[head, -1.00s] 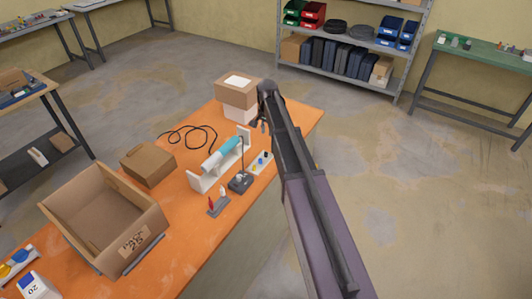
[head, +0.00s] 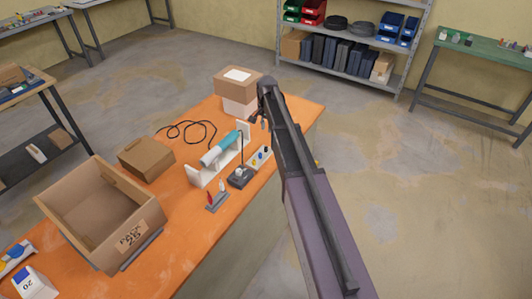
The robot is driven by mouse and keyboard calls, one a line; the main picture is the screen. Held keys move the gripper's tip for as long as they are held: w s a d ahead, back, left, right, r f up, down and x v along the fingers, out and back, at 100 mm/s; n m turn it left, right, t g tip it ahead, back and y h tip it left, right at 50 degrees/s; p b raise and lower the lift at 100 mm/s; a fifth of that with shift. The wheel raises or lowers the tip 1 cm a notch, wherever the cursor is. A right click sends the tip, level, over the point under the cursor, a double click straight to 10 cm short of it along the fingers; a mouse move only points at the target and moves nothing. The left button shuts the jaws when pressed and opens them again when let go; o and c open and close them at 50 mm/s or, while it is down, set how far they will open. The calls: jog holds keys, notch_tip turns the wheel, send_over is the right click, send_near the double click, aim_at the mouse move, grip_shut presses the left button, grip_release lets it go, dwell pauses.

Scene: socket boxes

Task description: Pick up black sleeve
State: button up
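A small white block (head: 250,166) on the orange table holds small coloured pieces, a yellow one, a blue one and a dark one. The dark piece (head: 265,149) at its far end looks like the black sleeve, but it is very small here. My gripper (head: 260,121) hangs at the far end of my dark arm, beyond the block and in front of the stacked boxes. Its fingers are small and dark, partly hidden by the arm, so I cannot tell how far apart they are. I see nothing clearly held.
On the orange table (head: 190,240) stand a white cradle with a teal-and-white cylinder (head: 221,151), a dark stand (head: 240,178), stacked boxes (head: 238,88), a black cable (head: 190,132), a closed carton (head: 146,158) and an open carton (head: 130,238).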

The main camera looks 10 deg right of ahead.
jog(key=b, duration=0.6)
send_over(266, 151)
jog(key=shift+w+d+f, duration=0.1)
jog(key=shift+w+f, duration=0.05)
jog(key=shift+f, duration=0.85)
jog(key=shift+w+d+f, duration=0.1)
jog(key=shift+f, duration=0.95)
jog(key=shift+w+d+f, duration=0.1)
jog(key=shift+w+f, duration=0.05)
jog(key=shift+f, duration=0.85)
jog(key=shift+a+f+b, duration=0.2)
jog(key=shift+f+b, duration=2.15)
jog(key=shift+f, duration=0.25)
jog(key=c, duration=0.4)
